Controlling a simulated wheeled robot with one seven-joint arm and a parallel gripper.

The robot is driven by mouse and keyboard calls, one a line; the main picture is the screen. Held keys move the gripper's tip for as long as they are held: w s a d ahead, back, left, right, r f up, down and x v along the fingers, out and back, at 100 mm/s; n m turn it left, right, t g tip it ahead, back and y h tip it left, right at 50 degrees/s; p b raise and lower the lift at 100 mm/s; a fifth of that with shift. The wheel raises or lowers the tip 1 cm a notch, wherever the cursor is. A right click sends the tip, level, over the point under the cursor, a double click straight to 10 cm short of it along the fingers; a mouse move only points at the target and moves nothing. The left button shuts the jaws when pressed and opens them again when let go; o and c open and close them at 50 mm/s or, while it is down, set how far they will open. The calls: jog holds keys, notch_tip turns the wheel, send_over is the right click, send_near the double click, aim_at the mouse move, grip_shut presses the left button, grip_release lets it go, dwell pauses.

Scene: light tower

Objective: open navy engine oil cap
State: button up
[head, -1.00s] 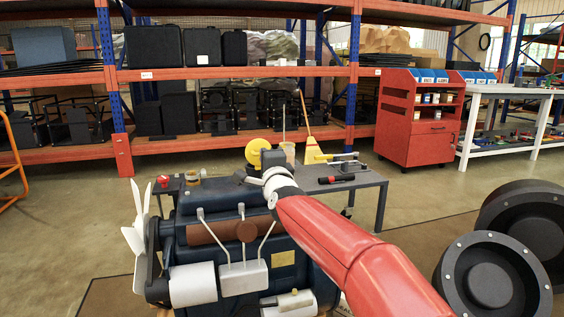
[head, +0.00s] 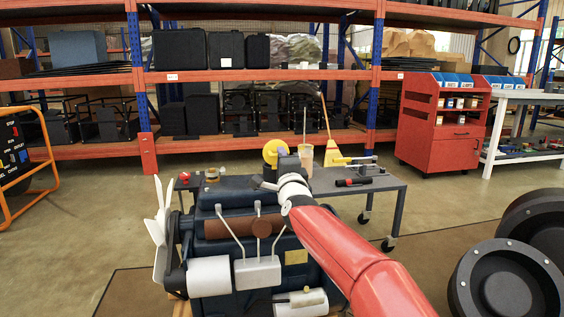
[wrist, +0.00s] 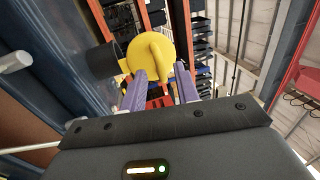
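The navy engine (head: 258,240) stands in front of me, with a white fan at its left. The round yellow oil cap (head: 274,150) shows at its far top side, partly hidden by my gripper (head: 284,160). In the wrist view the cap (wrist: 148,57) has a raised yellow ridge and sits against a dark round neck (wrist: 103,60). My gripper (wrist: 160,72) has its two purple-grey fingers apart, with a gap between them. The fingertips are close to the cap's ridge; I cannot tell whether they touch it.
A dark table (head: 385,185) with small tools and a red-handled item stands behind the engine. A red cabinet (head: 440,125) and a white bench (head: 515,105) are at the back right. Large black wheels (head: 505,280) lie at the right. Orange racks line the back.

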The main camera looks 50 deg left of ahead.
jog(key=shift+d, duration=0.1)
jog(key=b+v, duration=0.2)
jog(key=v, duration=0.5)
jog(key=shift+d, duration=0.3)
jog(key=shift+s, duration=0.15)
dwell(0.4)
